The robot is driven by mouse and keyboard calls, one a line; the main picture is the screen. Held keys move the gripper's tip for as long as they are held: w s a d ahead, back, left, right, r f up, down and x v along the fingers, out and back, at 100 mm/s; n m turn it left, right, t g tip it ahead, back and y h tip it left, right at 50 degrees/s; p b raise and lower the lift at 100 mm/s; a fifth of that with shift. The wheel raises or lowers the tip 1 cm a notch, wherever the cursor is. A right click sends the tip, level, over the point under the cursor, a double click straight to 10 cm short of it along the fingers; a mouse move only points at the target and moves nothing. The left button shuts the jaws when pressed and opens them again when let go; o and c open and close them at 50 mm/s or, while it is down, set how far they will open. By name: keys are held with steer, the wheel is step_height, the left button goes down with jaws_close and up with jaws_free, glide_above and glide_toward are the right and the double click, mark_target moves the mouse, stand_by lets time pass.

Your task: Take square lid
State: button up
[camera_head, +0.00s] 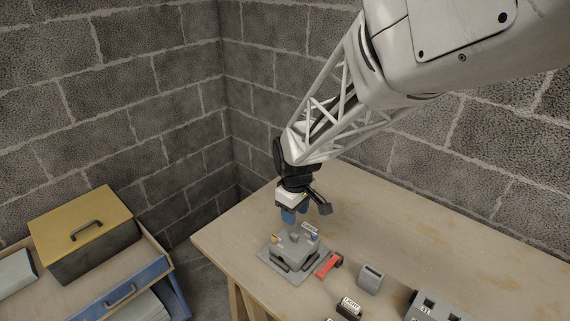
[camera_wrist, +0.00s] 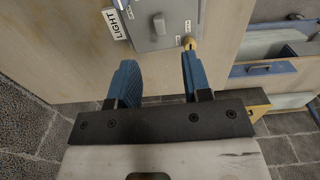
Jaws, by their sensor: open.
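A grey box (camera_head: 293,251) with a squarish grey top stands on the wooden table, under my gripper. A small grey knob rises from the middle of the top, with a yellow part at its left and a blue part at its right. In the wrist view the grey top (camera_wrist: 150,42) shows at the upper middle, its far part cut off by the frame. I cannot tell whether this top is a separate lid. My gripper (camera_head: 288,216) is open and empty above the box. Its blue fingers (camera_wrist: 160,78) are apart, with the knob beyond the gap between them.
A grey socketed block (camera_head: 435,308) is farther right. A yellow-lidded box (camera_head: 85,235) stands on a drawer unit at left. The back of the table is clear.

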mark_target(294, 234)
steer(key=shift+f, duration=0.15)
steer(key=shift+f, duration=4.3)
jaws_close()
steer(key=shift+r, duration=1.2)
